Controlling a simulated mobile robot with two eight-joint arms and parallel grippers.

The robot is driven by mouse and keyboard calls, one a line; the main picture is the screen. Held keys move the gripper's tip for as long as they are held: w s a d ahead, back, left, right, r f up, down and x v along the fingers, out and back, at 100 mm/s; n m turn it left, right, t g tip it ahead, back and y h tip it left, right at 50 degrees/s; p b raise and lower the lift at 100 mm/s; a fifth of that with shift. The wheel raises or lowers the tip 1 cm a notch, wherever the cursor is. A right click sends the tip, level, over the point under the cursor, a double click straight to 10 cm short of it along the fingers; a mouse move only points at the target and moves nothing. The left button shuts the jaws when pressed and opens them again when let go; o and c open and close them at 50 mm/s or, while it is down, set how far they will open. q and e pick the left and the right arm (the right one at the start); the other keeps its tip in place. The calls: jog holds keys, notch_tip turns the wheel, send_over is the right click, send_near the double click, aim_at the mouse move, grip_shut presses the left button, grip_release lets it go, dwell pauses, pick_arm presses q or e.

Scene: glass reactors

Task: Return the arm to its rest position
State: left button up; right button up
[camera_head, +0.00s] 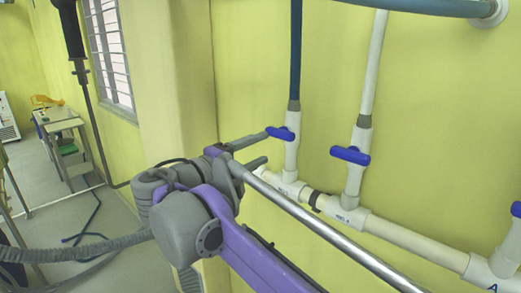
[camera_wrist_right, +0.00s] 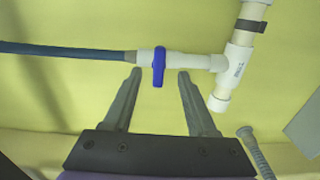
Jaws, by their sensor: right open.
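My right gripper (camera_head: 267,147) is open at the wall pipes in the head view, with my purple and grey right arm behind it. Its upper fingertip appears beside the left end of a blue valve handle (camera_head: 281,133) on a white vertical pipe. In the right wrist view the open fingers (camera_wrist_right: 159,73) show on either side of that blue handle (camera_wrist_right: 159,66), with a visible gap on each side. The handle lies crosswise to its pipe. Whether a finger touches it is not clear. My left gripper is not in view.
A second blue valve handle (camera_head: 350,155) sits to the right, also crosswise. A third (camera_head: 516,210) is at the right edge. A white horizontal pipe (camera_head: 400,236) runs below them along the yellow wall (camera_head: 440,110). A small trolley (camera_head: 62,125) stands at the far left near open floor.

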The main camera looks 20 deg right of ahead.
jog(key=s+d+f+m+g+y, duration=0.1)
jog(key=s+f+y, duration=0.35)
jog(key=f, duration=0.75)
jog(key=s+d+f+g+y, duration=0.15)
jog(key=s+f+y, duration=0.3)
jog(key=f, duration=0.85)
jog(key=s+a+f+m+t+y, duration=0.1)
jog(key=s+a+f+y, duration=0.2)
jog(key=f, duration=0.5)
jog(key=s+a+f+m+t+y, duration=0.1)
jog(key=s+a+f+m+y, duration=0.1)
jog(key=s+a+f+y, duration=0.2)
jog(key=s+a+f, duration=0.1)
jog(key=s+f, duration=0.2)
jog(key=f, duration=0.1)
jog(key=shift+f+y, duration=0.3)
jog(key=shift+f, duration=0.1)
